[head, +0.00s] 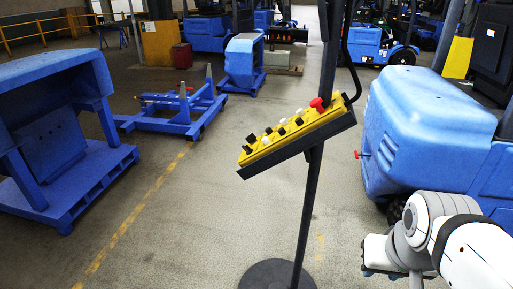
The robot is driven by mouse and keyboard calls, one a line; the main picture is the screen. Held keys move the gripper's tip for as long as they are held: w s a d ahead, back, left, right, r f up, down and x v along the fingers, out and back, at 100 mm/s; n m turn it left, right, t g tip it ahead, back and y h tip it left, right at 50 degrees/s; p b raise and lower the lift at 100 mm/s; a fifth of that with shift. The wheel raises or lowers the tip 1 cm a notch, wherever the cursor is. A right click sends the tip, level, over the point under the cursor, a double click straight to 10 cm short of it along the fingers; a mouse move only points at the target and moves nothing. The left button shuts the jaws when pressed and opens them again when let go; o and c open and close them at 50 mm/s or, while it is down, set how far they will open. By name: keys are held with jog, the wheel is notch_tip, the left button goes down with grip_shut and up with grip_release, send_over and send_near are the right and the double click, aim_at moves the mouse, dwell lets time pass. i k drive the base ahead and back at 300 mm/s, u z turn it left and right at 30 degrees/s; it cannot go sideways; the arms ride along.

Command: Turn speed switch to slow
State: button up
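A yellow control panel (262,155) in a dark tray is mounted on a dark upright post in the middle of the head view, tilted up to the right. It carries black knobs, white buttons and a red mushroom button (318,104) at its right end. Two black knobs, one of them a black knob (251,138), sit at its left end. Which knob is the speed switch, and its setting, is too small to tell. My gripper (376,256) is at the lower right, below and right of the panel and apart from it. Its fingers are not clear enough to tell open or shut.
The post stands on a round dark base (275,275). A large blue machine (425,125) with a red knob stands at the right. A blue fixture (60,130) is at the left, and a blue frame (180,115) lies behind. The floor around the post is clear.

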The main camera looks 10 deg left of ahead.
aim_at(246, 147)
jog(key=u, duration=0.15)
jog(key=i, duration=0.95)
